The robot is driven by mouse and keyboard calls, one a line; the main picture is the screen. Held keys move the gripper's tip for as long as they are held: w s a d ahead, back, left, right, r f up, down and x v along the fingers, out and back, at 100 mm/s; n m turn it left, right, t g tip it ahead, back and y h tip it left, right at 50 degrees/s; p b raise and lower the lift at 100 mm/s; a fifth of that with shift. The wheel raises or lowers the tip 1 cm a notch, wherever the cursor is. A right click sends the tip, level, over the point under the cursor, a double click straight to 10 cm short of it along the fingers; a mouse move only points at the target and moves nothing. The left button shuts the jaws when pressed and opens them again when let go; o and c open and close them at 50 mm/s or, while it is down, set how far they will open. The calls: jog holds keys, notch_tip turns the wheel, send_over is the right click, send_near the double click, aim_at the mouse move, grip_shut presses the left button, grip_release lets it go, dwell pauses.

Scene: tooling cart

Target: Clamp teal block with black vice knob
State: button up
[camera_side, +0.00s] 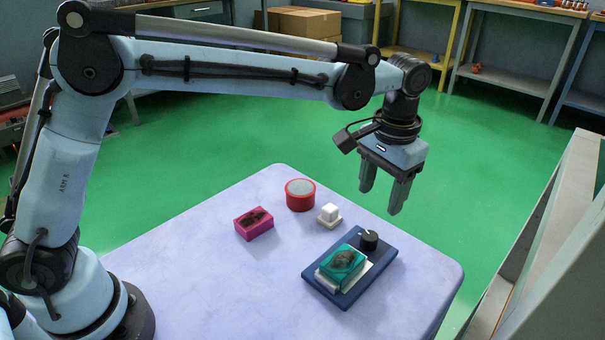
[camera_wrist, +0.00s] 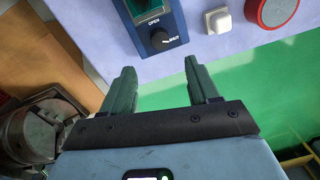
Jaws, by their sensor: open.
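The teal block (camera_side: 342,262) has a dark patch on top and sits on the pale bed of the blue vice base (camera_side: 380,262). A corner of the teal block (camera_wrist: 143,8) shows at the top of the wrist view. The black vice knob (camera_side: 369,240) stands at the base's far right end. In the wrist view the knob (camera_wrist: 160,40) has a white pointer mark between the labels "OPEN" and "SHUT", turned toward "SHUT". My gripper (camera_side: 381,198) is open and empty, held above and behind the knob. Both fingers (camera_wrist: 160,78) show apart in the wrist view.
A magenta block (camera_side: 254,224) with a dark patch, a red round container with a grey top (camera_side: 300,194) and a white block on a pale base (camera_side: 329,216) stand on the cart top (camera_side: 200,262). A grey panel (camera_side: 550,250) rises at the right. The cart's front left is clear.

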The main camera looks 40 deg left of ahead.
aim_at(371, 235)
jog(key=f, duration=1)
jog(key=shift+a+f, duration=0.1)
jog(key=shift+a, duration=0.1)
jog(key=c, duration=1)
jog(key=shift+m, duration=0.9)
jog(key=shift+c, duration=0.2)
jog(key=o, duration=1)
jog(key=shift+o, duration=0.2)
notch_tip(371, 235, up, 12)
jog(key=shift+d, duration=0.25)
